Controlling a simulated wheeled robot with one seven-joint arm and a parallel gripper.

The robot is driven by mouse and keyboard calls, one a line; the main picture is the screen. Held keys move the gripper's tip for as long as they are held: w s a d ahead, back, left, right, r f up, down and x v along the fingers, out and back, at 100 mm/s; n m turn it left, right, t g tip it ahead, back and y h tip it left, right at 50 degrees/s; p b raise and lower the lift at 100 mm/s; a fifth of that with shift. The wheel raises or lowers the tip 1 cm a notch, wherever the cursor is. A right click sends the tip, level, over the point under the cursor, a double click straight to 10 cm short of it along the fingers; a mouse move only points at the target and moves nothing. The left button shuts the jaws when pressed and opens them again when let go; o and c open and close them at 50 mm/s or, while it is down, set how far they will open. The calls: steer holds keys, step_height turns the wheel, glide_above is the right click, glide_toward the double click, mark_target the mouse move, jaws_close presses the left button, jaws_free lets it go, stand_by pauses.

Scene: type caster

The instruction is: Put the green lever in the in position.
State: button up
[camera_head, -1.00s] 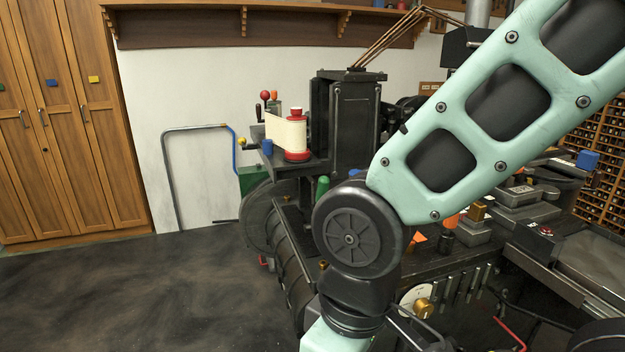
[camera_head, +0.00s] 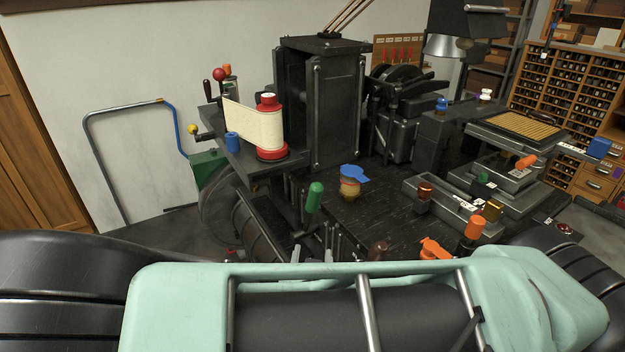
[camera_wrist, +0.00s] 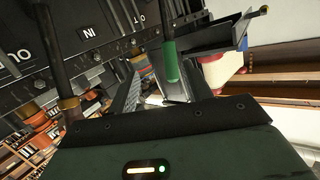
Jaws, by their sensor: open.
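The green lever (camera_head: 314,197) stands upright with a slight tilt at the left front of the black machine in the head view. In the wrist view its green handle (camera_wrist: 170,62) is near the middle, on a dark shaft that rises to the top edge. My gripper (camera_wrist: 161,88) is open in the wrist view, with a grey finger on either side of the handle's end. I cannot tell whether either finger touches it. A dark plate with an upside-down IN label (camera_wrist: 90,32) and a partly cut-off label shows at the upper left.
A shelf with a red-and-cream spool (camera_head: 268,128) is behind the lever. Several small levers stand near the green one. My own arm covers the bottom of the head view.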

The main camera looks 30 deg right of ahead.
mark_target(315, 192)
steer(key=w+d+r+p, duration=0.1)
steer(key=w+d+p, duration=0.1)
steer(key=w, duration=0.3)
steer(key=w+d+r+t+p, duration=0.1)
steer(key=w+d, duration=0.4)
steer(key=w+d+r+t+h+p, duration=0.1)
steer(key=w+d+p, duration=0.1)
steer(key=w, duration=0.4)
steer(key=shift+d+r+p, duration=0.1)
steer(key=shift+d+p, duration=0.25)
steer(key=shift+d, duration=0.35)
jaws_close()
